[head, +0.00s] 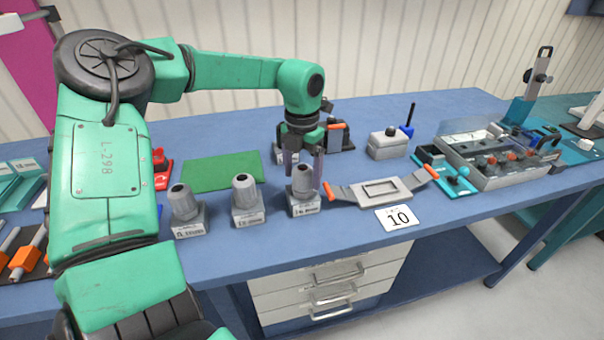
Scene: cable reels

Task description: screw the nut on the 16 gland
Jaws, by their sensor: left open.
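Three grey cable glands stand upright on small labelled blocks along the front of the blue bench: a left one (183,203), a middle one (246,193) and a right one (303,182). The small block labels are hard to read, so I cannot surely tell which is the 16 gland. My left gripper (303,166) points down over the right gland, its fingers open on either side of the gland's top. I cannot tell whether the fingers touch it. The nut cannot be told apart from the gland body. My right gripper is out of view.
A grey plate with orange-tipped handles (379,188) lies just right of the right gland, beside a card marked 10 (397,217). A green mat (222,172) lies behind the glands. A grey box (388,144) and a panel with connectors (500,155) stand farther right.

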